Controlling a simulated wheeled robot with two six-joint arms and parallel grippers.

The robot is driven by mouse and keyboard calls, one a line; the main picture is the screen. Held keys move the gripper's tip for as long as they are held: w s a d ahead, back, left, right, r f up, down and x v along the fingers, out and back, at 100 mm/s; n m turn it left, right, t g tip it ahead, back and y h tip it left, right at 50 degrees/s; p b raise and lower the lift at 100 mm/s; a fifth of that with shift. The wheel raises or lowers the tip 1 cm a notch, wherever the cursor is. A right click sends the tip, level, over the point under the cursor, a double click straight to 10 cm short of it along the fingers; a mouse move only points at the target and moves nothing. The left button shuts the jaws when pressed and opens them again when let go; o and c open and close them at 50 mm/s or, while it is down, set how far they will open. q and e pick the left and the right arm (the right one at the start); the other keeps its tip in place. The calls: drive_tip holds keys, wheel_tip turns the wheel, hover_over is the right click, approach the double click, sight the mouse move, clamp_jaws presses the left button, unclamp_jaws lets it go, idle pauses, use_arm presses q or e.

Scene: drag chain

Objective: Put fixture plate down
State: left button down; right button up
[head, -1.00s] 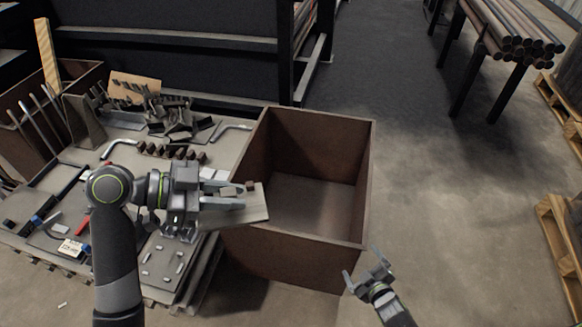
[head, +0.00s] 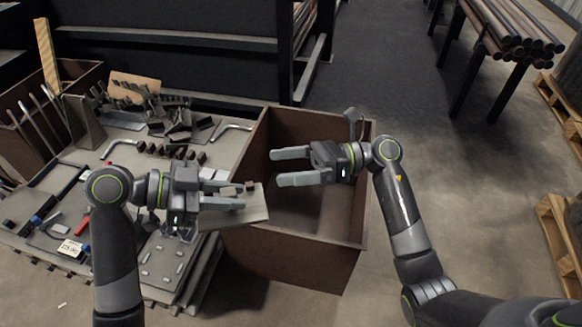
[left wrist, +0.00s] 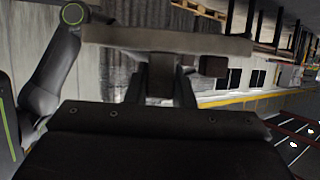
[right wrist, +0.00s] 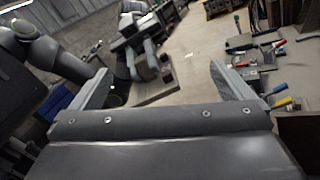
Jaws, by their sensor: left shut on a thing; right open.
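The fixture plate (head: 253,212) is a flat, light grey-beige plate with a small brown block (head: 250,186) at its far edge. My left gripper (head: 243,196) is shut on the plate and holds it beside the brown bin's left side, partly over the rim. In the left wrist view the plate (left wrist: 200,42) shows edge-on across the jaws. My right gripper (head: 278,167) is open and empty above the bin, just right of the plate, its fingers pointing left towards it. In the right wrist view the plate (right wrist: 160,92) appears between the open fingers, apart from them.
The open brown bin (head: 295,258) stands right of the worktable (head: 228,160). The table holds brackets, hex keys, clamps, a row of dark blocks and a flat plate with several pegs or slots (head: 160,268). A pipe rack (head: 500,40) stands at the far right.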

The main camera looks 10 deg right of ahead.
sight(255, 212)
drive_tip(key=s+a+f+n+h, duration=0.1)
drive_tip(key=a+n, duration=0.1)
drive_tip(key=a, duration=0.1)
drive_tip(key=s+a+f+n+h, duration=0.1)
drive_tip(key=a+n+h, duration=0.1)
drive_tip(key=a, duration=0.2)
drive_tip(key=s+a+n+g+h, duration=0.1)
drive_tip(key=s+a+h, duration=0.1)
drive_tip(key=a, duration=0.2)
drive_tip(key=shift+s+f+n, duration=0.1)
drive_tip(key=shift+f+n, duration=0.3)
drive_tip(key=c, duration=1.2)
use_arm(q)
drive_tip(key=c, duration=1.2)
unclamp_jaws()
use_arm(e)
drive_tip(key=shift+c, duration=0.2)
use_arm(q)
drive_tip(key=shift+o, duration=0.2)
drive_tip(key=shift+a, duration=0.1)
